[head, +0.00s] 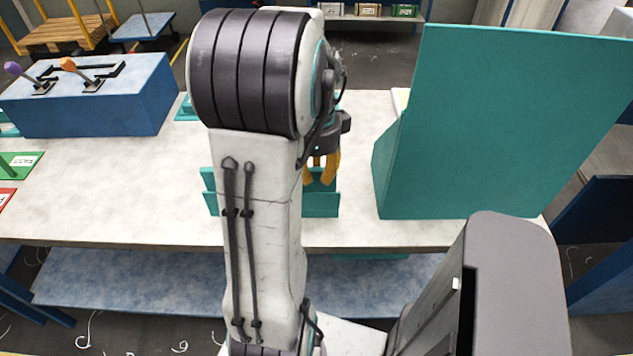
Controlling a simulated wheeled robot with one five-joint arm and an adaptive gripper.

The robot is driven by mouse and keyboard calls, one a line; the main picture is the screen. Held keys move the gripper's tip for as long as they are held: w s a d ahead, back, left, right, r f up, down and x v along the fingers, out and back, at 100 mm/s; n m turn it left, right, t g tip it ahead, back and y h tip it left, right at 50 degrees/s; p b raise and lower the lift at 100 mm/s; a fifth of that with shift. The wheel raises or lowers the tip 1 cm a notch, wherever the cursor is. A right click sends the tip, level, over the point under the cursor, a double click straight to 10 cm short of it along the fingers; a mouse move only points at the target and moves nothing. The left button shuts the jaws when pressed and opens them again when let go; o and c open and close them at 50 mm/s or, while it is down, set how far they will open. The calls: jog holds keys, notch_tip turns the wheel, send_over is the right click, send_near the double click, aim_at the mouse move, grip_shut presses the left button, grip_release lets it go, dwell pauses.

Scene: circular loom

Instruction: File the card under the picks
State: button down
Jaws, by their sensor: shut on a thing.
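My gripper (322,172), with orange fingers, points down at the teal slotted holder (320,205) near the table's front edge. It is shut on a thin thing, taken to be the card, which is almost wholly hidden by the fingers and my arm. I cannot tell whether the card is still inside the holder. At the far left edge lie a green piece with a white label (20,164) and a red piece with a white label (5,198). Their writing is too small to read.
A tall teal panel (490,125) stands on the table right of my gripper. A blue box with two levers (95,105) stands at the back left. The pale tabletop (110,195) between the left pieces and the holder is clear. My arm hides the middle.

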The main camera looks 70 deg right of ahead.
jog(key=shift+r+p, duration=0.6)
jog(key=shift+r, duration=0.1)
notch_tip(320, 180, up, 6)
jog(key=p, duration=0.5)
jog(key=shift+r, duration=0.25)
jog(key=shift+f, duration=0.1)
